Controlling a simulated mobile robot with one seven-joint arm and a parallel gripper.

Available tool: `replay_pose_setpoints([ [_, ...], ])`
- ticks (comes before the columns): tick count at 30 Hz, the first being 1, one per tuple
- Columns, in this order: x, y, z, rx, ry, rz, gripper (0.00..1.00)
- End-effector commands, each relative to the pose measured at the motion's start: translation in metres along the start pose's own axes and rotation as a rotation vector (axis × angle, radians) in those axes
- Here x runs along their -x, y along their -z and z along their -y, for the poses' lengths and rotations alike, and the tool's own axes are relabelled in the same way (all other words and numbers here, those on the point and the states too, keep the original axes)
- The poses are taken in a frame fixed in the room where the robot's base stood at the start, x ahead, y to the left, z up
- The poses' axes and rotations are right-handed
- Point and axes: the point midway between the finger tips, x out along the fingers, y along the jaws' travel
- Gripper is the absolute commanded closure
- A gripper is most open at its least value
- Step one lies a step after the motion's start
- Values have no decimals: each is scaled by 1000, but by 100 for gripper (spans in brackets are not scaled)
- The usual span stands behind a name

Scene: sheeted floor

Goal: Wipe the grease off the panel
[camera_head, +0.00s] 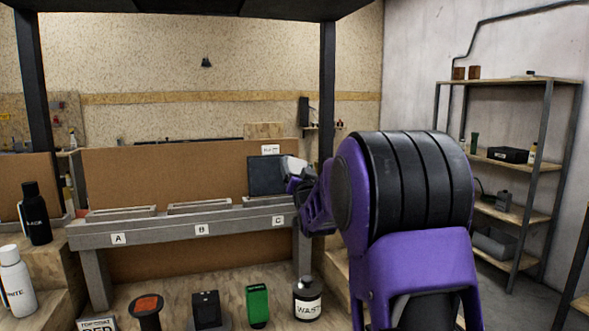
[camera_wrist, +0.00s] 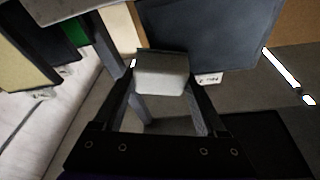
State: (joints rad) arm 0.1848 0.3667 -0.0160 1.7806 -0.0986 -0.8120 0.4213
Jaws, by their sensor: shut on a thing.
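A dark panel (camera_head: 265,176) stands upright at slot C of the grey rack (camera_head: 190,231); it also shows in the wrist view as a dark sheet (camera_wrist: 215,35). My gripper (camera_head: 297,178) is at the panel's right edge in the head view. It is shut on a pale grey-white block (camera_wrist: 162,76), which also shows in the head view (camera_head: 293,164). The block is close to the panel; I cannot tell whether they touch. I cannot make out any grease on the panel's visible face.
Slots A and B hold no panel. A black bottle (camera_head: 35,213) and a white bottle (camera_head: 17,281) stand at left. A brown board (camera_head: 190,175) rises behind the rack.

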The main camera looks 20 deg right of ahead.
Motion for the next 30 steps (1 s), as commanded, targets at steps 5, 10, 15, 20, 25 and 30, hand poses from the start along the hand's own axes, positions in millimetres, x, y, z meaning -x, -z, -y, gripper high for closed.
replay_pose_setpoints([
  [5, 10, 5, -3, 1, -5, -1, 70],
  [10, 26, 12, -2, 1, -4, -1, 70],
  [15, 42, 19, -1, 1, -3, -1, 70],
  [20, 53, 23, -1, 0, -2, -1, 70],
  [25, 56, 24, -1, 0, -2, -1, 70],
  [30, 56, 24, -1, 0, -2, 0, 70],
])
